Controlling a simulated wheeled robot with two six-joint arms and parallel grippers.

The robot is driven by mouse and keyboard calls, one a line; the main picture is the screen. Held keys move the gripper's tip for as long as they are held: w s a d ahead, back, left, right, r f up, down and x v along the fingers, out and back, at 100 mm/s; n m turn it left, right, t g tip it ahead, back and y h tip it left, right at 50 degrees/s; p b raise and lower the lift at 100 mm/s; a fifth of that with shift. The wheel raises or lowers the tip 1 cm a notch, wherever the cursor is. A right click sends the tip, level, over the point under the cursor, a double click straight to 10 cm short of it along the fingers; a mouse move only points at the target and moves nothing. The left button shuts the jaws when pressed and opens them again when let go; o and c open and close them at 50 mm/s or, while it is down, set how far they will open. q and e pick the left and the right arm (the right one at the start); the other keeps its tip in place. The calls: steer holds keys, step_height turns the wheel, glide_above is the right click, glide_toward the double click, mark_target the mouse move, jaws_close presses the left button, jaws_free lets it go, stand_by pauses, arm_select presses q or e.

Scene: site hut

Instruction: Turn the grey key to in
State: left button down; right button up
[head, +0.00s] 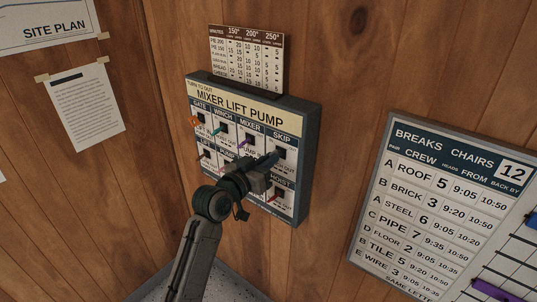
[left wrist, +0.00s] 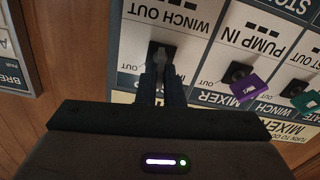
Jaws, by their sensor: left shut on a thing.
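A key panel (head: 312,150) headed MIXER LIFT PUMP hangs on the wooden wall in the head view. My left gripper (head: 276,157) is at the right end of its upper row, under the SKIP label. In the left wrist view, upside down, my left gripper (left wrist: 163,78) is shut on a grey key (left wrist: 165,55) in a dark keyhole. The fingers hide most of the key, so its exact angle is hard to tell. Small OUT lettering shows beside the keyhole. My right gripper is not in view.
A purple key (left wrist: 250,88) and a teal key (left wrist: 306,101) stand in neighbouring keyholes. An orange key (head: 194,121) is at the panel's left. A minutes chart (head: 246,60) is above; a BREAKS board (head: 450,200) hangs to the right.

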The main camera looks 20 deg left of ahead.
arm_select(q)
steer(key=shift+a+n+p, duration=0.1)
steer(key=shift+n+p, duration=1.8)
steer(key=shift+n, duration=1.1)
steer(key=c, duration=1.6)
jaws_free()
steer(key=shift+o, duration=0.2)
steer(key=b+v, duration=0.3)
steer(key=v, duration=0.7)
steer(key=shift+s+a+b, duration=0.2)
steer(key=shift+s+b, duration=0.1)
steer(key=shift+s, duration=0.05)
